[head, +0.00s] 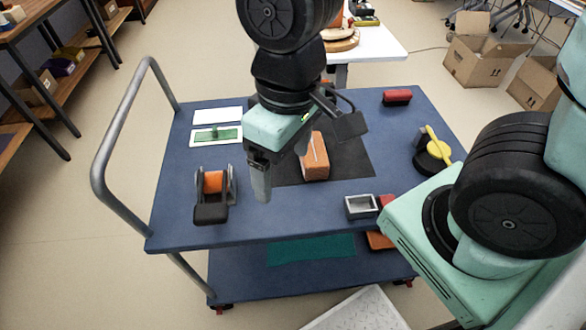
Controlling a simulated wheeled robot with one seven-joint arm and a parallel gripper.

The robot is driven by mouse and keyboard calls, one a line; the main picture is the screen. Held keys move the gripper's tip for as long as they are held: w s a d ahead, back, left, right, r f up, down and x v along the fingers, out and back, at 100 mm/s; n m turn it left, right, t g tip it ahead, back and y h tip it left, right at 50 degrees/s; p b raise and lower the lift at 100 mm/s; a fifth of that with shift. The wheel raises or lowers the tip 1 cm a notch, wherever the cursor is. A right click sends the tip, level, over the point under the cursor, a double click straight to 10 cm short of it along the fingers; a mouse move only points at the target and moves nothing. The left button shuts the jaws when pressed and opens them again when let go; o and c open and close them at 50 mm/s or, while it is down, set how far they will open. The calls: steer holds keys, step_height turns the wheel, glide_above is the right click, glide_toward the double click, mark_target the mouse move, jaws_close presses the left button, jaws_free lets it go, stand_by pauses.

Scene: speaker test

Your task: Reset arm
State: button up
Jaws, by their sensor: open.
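My gripper (268,182) hangs over the blue cart top (300,220), pointing down, with its jaws open and nothing seen between them. One finger shows clearly; the other is partly hidden. An orange-brown block (314,165) with a pale stripe lies on a dark mat (352,160), just right of my gripper in the picture. My wrist hides part of the mat. I cannot tell my gripper's exact height above the cart.
Left on the cart are a tape dispenser (211,208), a green board in a white tray (203,137) and a white card (217,115). Right are a red block (397,97), a black-and-yellow item (433,158) and a grey open box (360,206). A metal handle (121,103) rises left.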

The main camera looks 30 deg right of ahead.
steer(key=shift+s+a+r+n, duration=0.15)
steer(key=shift+s+n, duration=0.1)
steer(key=shift+s, duration=0.35)
steer(key=shift+s+a+r+n, duration=0.15)
steer(key=shift+s+n, duration=0.15)
steer(key=shift+s, duration=0.25)
steer(key=shift+s+r+n, duration=0.15)
steer(key=shift+s+n, duration=0.1)
steer(key=shift+s, duration=0.35)
